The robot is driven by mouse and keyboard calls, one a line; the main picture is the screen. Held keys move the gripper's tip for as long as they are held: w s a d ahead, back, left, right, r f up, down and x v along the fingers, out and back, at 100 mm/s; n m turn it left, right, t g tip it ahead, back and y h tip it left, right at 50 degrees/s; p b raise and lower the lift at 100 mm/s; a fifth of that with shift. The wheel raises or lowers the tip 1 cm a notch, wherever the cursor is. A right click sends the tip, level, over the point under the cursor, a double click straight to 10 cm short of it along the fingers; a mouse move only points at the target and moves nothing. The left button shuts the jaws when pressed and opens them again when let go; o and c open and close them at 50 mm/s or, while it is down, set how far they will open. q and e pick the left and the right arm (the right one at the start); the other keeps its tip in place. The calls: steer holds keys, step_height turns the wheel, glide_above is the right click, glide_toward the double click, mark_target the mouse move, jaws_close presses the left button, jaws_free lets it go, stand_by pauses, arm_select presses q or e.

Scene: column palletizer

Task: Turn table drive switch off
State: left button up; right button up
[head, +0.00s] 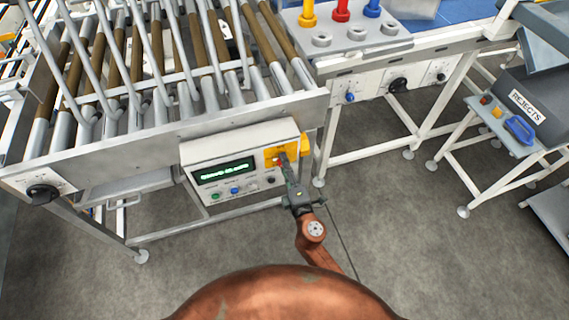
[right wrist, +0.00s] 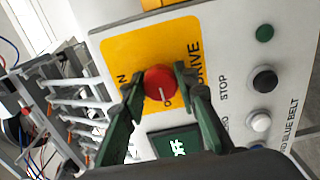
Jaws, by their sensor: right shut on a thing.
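The table drive switch is a red round knob (right wrist: 159,82) on a yellow plate (right wrist: 125,48) marked DRIVE in the right wrist view. In the head view, the yellow plate (head: 270,158) is at the right of a white control box (head: 193,154). My right gripper (head: 284,162) reaches it from below. In the right wrist view, its two green fingers are closed on opposite sides of the knob. The knob's white mark points down, towards a partly hidden label beginning with O. An N shows left of the knob. My left gripper is not in view.
The box has a green-lit display (head: 224,172) and several small buttons, including a black one (right wrist: 265,80) near STOP. A roller conveyor (head: 160,60) stands behind. Black knobs are on its left end (head: 42,193) and the blue table (head: 398,86). A REJECTS bin (head: 545,88) stands right.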

steer(key=shift+a, duration=0.15)
steer(key=o, duration=1.2)
steer(key=v, duration=1.2)
